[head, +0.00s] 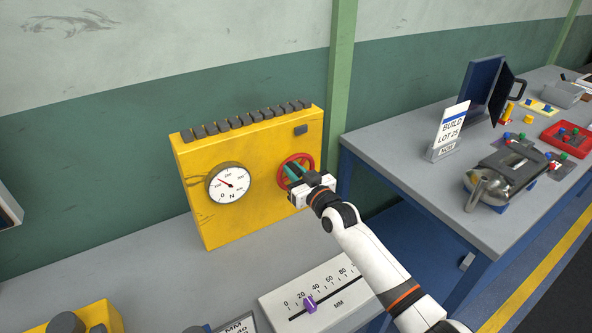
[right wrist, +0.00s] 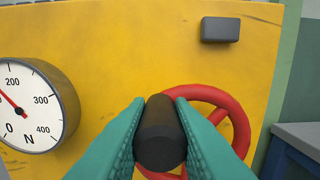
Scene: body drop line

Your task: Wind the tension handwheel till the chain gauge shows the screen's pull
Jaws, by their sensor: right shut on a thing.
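The red handwheel (head: 308,160) is on the front of a yellow machine box (head: 258,210), and it fills the lower right of the right wrist view (right wrist: 232,112). My right gripper (head: 292,172) is shut on the wheel's dark round handle (right wrist: 160,133), with a teal finger on each side. The round white chain gauge (head: 230,193) sits left of the wheel, marked in N up to 400. Its red needle (right wrist: 12,103) points up and left, below the 200 mark; its exact value is hard to read. No readable pull screen shows. My left gripper is not in view.
A dark-faced panel (head: 8,208) is cut off at the left edge. A white MM scale with a purple slider (head: 310,304) lies in front on the grey bench. A second bench (head: 390,160) at right holds a "BUILD LOT 25" sign (head: 450,131) and several parts.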

